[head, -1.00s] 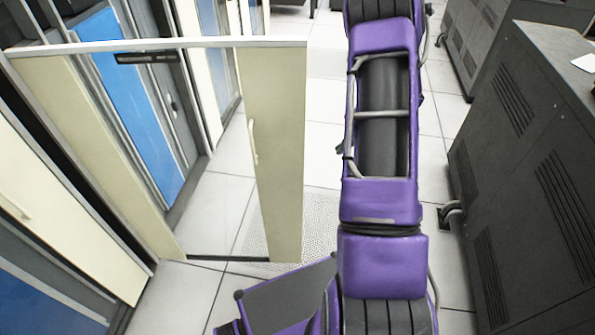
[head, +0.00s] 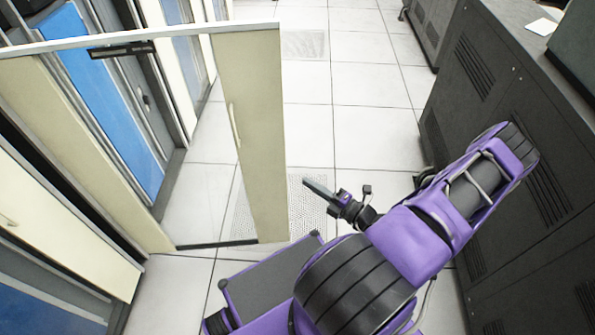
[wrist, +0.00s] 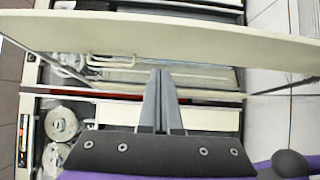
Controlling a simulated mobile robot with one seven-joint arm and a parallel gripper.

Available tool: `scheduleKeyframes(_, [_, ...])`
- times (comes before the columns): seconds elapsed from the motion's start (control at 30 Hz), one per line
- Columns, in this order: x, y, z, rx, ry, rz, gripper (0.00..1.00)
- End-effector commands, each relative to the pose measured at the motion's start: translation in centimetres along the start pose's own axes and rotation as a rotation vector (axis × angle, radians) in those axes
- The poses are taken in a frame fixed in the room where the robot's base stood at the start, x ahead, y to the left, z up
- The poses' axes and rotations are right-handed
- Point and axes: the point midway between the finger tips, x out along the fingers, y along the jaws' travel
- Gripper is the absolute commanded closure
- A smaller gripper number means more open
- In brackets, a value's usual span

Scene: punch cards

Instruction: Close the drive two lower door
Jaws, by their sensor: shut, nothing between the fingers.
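A cream-framed door with a see-through pane (head: 262,140) stands swung out into the aisle at the left of the head view. A pale upright handle (head: 234,126) is on its near-right stile. I cannot tell from a label whether it is the drive two lower door. My gripper (head: 308,183) is shut and empty, to the right of the door's free edge and apart from it. In the wrist view the shut fingers (wrist: 163,82) point toward a cream panel (wrist: 200,38) crossing the top, with a pale handle (wrist: 120,60) just left of the fingertips.
Blue-fronted cabinets (head: 110,100) line the left side. Dark vented cabinets (head: 490,90) stand at the right, close to my arm. The tiled floor (head: 330,100) between them is clear. Round reel-like objects (wrist: 60,124) show at the left of the wrist view.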

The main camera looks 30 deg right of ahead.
Motion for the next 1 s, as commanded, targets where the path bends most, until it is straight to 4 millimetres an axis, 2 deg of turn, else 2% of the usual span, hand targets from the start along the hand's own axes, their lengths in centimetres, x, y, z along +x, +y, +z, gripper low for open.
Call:
scheduleKeyframes(0.47, [9.5, -0.1, -0.2, -0.004, 0.007, -0.001, 1.00])
scheduleKeyframes(0.5, [9.9, -0.2, 0.6, -0.009, 0.004, -0.003, 1.00])
scheduleKeyframes(0.7, [11.5, -0.1, 2.3, -0.008, 0.004, -0.003, 1.00])
scheduleKeyframes(1.0, [12.0, -0.1, 2.7, -0.005, 0.005, -0.004, 1.00])
